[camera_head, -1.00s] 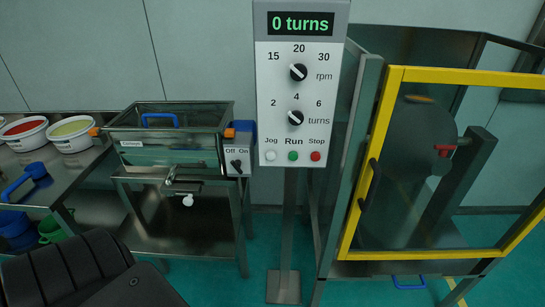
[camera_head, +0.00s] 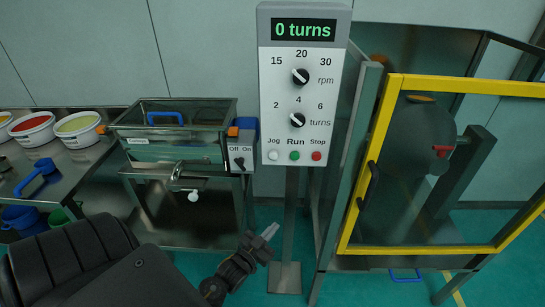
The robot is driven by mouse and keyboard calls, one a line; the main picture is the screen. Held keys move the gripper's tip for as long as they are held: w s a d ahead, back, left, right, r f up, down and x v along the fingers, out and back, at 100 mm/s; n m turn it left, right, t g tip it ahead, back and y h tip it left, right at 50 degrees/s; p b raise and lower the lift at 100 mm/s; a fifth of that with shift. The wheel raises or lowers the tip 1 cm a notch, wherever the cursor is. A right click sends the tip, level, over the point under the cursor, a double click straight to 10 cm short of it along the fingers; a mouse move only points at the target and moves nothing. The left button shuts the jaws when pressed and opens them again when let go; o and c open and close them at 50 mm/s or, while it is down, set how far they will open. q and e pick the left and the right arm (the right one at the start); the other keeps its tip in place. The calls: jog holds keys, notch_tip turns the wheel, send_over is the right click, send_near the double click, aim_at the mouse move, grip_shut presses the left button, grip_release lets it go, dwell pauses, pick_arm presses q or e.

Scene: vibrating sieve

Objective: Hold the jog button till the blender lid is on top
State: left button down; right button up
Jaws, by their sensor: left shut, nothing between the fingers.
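The white jog button (camera_head: 273,155) is at the lower left of the control panel (camera_head: 268,90), under the label "Jog". The panel's display (camera_head: 303,29) reads "0 turns". My left gripper (camera_head: 270,231) is shut and empty, below the panel and in front of its post, apart from the button. The grey blender (camera_head: 410,150) stands behind the yellow-framed guard door (camera_head: 344,225) at the right. A red-handled part (camera_head: 441,149) shows on it; I cannot tell whether this is the lid. My right gripper is out of view.
A green run button (camera_head: 295,155) and a red stop button (camera_head: 316,155) sit beside the jog button. A steel tank (camera_head: 180,150) with an Off/On switch box (camera_head: 240,155) stands left of the panel. White tubs (camera_head: 78,130) and a blue scoop (camera_head: 37,178) are on the left table.

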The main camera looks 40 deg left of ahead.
aim_at(273, 155)
pick_arm(q)
notch_tip(273, 155, up, 20)
jog(key=m+t+p, duration=0.1)
jog(key=t, duration=0.4)
jog(key=shift+s+a+f+h, duration=0.2)
jog(key=shift+s+a+h, duration=0.1)
jog(key=shift+s, duration=0.1)
jog(key=w+a+b, duration=0.2)
jog(key=w+a, duration=0.3)
jog(key=w, duration=0.2)
jog(key=shift+a+b, duration=0.15)
jog(key=shift+b, duration=0.2)
dwell(1.1)
jog(key=shift+w+a, duration=0.25)
jog(key=shift+w, duration=0.15)
